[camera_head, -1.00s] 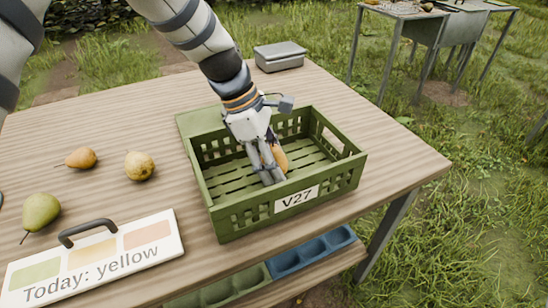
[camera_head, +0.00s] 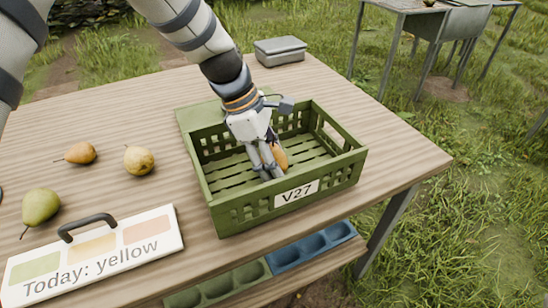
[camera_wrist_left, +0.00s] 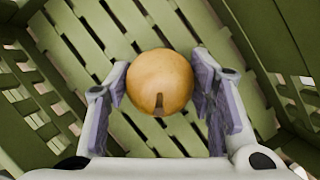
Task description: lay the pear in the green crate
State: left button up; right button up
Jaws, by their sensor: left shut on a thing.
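The green crate (camera_head: 338,178) stands on the wooden table, with a white label reading V27 on its front wall. My left gripper (camera_head: 270,172) is down inside the crate. It is shut on an orange-yellow pear (camera_head: 280,155), which is partly hidden behind the fingers in the head view. In the left wrist view the pear (camera_wrist_left: 160,82) sits between the two finger pads, with the slatted crate floor behind it. I cannot tell whether the pear touches the floor. My right gripper is not in view.
An orange pear (camera_head: 80,153), a yellow pear (camera_head: 139,160) and a green pear (camera_head: 41,206) lie on the table at left. A sign (camera_head: 95,257) reads "Today: yellow". A grey box (camera_head: 280,52) stands behind the crate. Blue trays (camera_head: 312,246) sit below the front edge.

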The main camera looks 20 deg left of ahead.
pick_arm(q)
jog(key=o, duration=1.3)
